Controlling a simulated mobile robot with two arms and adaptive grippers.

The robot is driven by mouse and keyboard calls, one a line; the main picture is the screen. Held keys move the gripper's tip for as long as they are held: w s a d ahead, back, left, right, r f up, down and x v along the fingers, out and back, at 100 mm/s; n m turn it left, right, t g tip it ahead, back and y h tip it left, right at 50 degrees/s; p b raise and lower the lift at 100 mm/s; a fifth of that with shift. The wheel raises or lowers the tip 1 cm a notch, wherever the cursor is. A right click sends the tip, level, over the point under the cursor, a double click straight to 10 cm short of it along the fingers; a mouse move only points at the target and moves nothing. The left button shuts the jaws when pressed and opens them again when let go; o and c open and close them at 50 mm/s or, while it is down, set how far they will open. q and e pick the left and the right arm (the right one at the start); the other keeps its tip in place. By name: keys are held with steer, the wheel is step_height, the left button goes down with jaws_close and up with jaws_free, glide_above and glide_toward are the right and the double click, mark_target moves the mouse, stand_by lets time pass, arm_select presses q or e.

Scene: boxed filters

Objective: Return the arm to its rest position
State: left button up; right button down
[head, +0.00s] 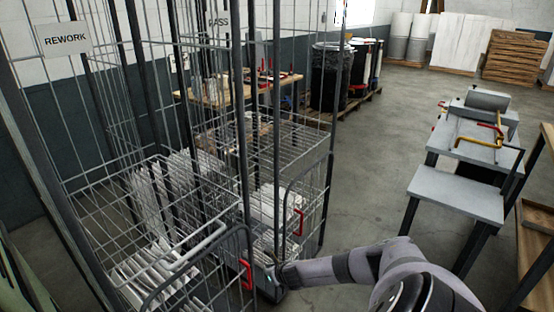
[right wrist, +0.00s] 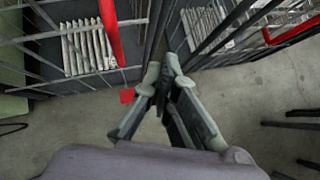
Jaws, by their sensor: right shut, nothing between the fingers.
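My right arm (head: 370,265) reaches in from the lower right of the head view, its wrist low beside the front of the wire cages. In the right wrist view my right gripper (right wrist: 165,72) is shut and empty, its fingertips close to the dark posts between two cages. Whether it touches a post I cannot tell. My left gripper is in neither view.
White pleated filters (head: 150,270) stand in the near cage, and more (head: 270,207) lie in the cage beyond. That cage has a red handle (head: 299,222). A grey bench (head: 458,190) stands at the right. Open concrete floor (head: 365,180) lies between cages and bench.

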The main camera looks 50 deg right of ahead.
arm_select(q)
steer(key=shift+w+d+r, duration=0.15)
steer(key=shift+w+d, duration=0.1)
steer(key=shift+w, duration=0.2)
arm_select(e)
steer(key=shift+d+v, duration=0.2)
steer(key=shift+v, duration=0.55)
steer(key=shift+d+v, duration=0.15)
steer(key=shift+v, duration=0.6)
steer(key=shift+d+v, duration=0.2)
steer(key=shift+v, duration=0.55)
